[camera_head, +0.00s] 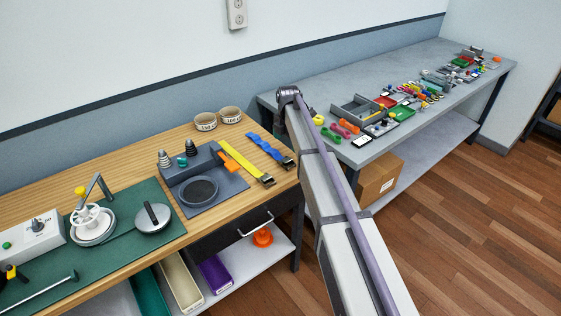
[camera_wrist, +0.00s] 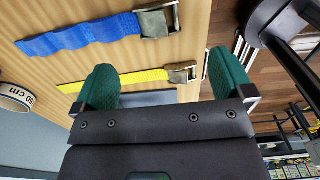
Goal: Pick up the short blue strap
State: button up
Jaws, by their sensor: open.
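The short blue strap (camera_head: 264,146) lies flat on the wooden bench near its right end, its dark metal buckle toward the front edge. In the wrist view the blue strap (camera_wrist: 80,36) shows at the upper left, with its buckle (camera_wrist: 157,20) at its right end. A yellow strap (camera_head: 240,161) lies beside it on the left; in the wrist view the yellow strap (camera_wrist: 125,78) is nearer the fingers. The head view does not show my gripper clearly.
Two cream rings with printed labels (camera_head: 205,121) stand behind the straps. A grey scale-like unit (camera_head: 203,190) with small weights and an orange piece (camera_head: 236,155) are left of them. A grey bench (camera_head: 330,76) with many small items stands to the right. My arm crosses between the benches.

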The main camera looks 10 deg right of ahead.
aim_at(287, 159)
notch_tip(287, 159, down, 9)
jog(key=b, duration=0.7)
jog(key=shift+w+f+b, duration=0.1)
jog(key=shift+w+b, duration=0.05)
jog(key=shift+b, duration=0.15)
jog(key=shift+r, duration=0.25)
jog(key=c, duration=1.1)
